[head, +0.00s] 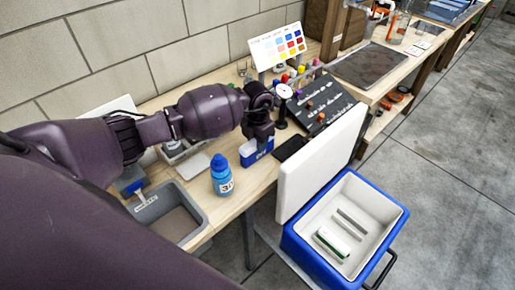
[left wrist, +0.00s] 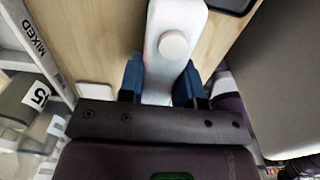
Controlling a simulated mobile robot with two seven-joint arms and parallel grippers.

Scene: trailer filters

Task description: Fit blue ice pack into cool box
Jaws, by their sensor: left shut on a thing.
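I cannot tell whether the pack touches the bench. The cool box (head: 293,240), blue with a white inside, stands open at the lower right, its white lid (head: 318,165) raised on the bench side. A green and white item (head: 332,243) and a grey strip lie inside. My right gripper is not in view.
A blue bottle (head: 221,178) and a grey bin (head: 160,203) stand on the bench left of the pack. A dark board with coloured knobs (head: 318,103) and a colour chart (head: 278,47) are behind. The raised lid stands between gripper and box opening.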

